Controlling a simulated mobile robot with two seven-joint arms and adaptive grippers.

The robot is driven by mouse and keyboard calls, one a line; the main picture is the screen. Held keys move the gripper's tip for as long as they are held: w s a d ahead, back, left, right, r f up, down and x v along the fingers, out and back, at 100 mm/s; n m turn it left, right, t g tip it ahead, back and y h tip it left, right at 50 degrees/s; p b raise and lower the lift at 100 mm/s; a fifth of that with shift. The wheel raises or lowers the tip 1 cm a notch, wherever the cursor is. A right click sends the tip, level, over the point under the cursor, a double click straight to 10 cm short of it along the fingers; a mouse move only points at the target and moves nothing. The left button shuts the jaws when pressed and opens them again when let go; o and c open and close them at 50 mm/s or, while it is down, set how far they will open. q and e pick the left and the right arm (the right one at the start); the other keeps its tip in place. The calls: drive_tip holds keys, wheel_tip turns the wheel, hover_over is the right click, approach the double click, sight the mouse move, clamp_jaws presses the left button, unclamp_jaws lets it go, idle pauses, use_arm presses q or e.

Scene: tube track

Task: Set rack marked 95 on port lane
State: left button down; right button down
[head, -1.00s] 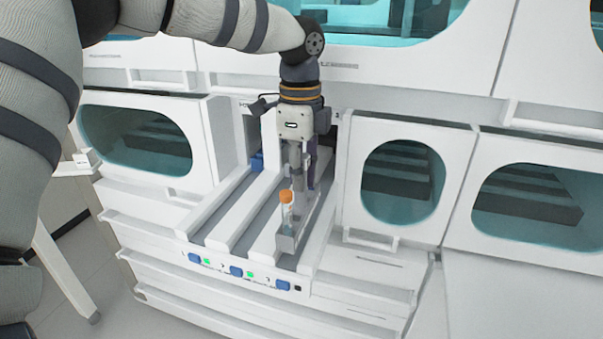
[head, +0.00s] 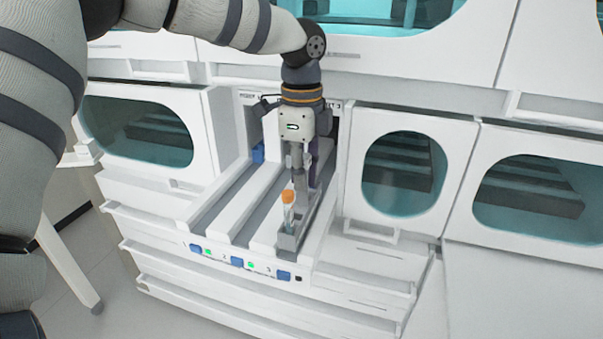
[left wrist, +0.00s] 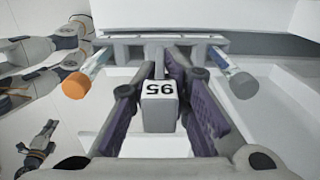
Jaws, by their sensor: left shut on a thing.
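My left gripper (head: 298,165) is shut on the grey rack marked 95 (head: 290,240), over the rightmost of three lanes on the white loading deck. In the left wrist view the label 95 (left wrist: 159,88) appears upside down between the purple-padded fingers (left wrist: 160,105).
The lanes end in blue tabs (head: 283,275), with green lights by the left and middle ones. The left and middle lanes look empty in front, with a blue part (head: 257,153) at the back. White cabinets with teal windows (head: 403,172) flank the deck.

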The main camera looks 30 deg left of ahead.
use_arm(q)
drive_tip(key=shift+f, duration=0.75)
drive_tip(key=c, duration=1.4)
unclamp_jaws()
wheel_tip(320, 180, up, 12)
